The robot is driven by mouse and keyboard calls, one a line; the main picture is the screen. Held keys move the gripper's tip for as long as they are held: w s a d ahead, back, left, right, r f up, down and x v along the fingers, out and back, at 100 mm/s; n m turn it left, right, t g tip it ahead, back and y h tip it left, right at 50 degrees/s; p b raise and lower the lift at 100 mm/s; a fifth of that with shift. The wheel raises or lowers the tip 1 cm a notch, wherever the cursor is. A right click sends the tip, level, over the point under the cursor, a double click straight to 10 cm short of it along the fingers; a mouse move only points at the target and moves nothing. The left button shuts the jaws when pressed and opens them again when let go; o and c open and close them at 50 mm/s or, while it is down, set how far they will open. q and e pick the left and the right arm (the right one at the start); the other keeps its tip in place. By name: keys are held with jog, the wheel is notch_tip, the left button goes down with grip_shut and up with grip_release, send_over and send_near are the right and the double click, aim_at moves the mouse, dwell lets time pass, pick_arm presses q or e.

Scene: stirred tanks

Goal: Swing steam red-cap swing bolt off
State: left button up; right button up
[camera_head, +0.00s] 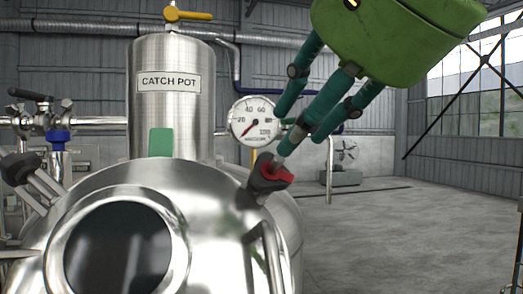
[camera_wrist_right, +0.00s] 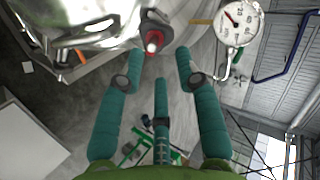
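The red-cap swing bolt (camera_head: 272,173) stands at the right shoulder of the shiny steel vessel (camera_head: 215,195), tilted, with a dark knob and a red cap. The red cap also shows in the right wrist view (camera_wrist_right: 153,46), just beyond the fingertips and near the vessel's edge. My right gripper (camera_head: 296,135) has a green body and teal fingers. It comes down from the upper right with its fingers spread around empty space. One finger overlaps the bolt's top in the head view; I cannot tell whether they touch. My left gripper is not in view.
The catch pot (camera_head: 171,110) with a yellow-handled valve (camera_head: 188,15) rises behind the vessel. A pressure gauge (camera_head: 254,120) sits behind the fingers. A dark round window (camera_head: 118,250) and a bent handle (camera_head: 270,250) are on the vessel. Open floor (camera_head: 400,235) lies right.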

aim_at(266, 179)
jog(key=p+x, duration=0.1)
jog(key=x, duration=0.4)
jog(key=shift+f+p, duration=0.25)
jog(key=shift+p, duration=0.05)
jog(key=shift+s+d+r, duration=0.1)
jog(key=shift+s+d, duration=0.2)
jog(key=shift+s, duration=0.4)
jog(key=c, duration=0.6)
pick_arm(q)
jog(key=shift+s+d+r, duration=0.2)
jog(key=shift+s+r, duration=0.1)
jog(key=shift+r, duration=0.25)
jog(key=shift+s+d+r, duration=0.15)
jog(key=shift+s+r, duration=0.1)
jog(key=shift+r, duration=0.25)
pick_arm(e)
grip_shut()
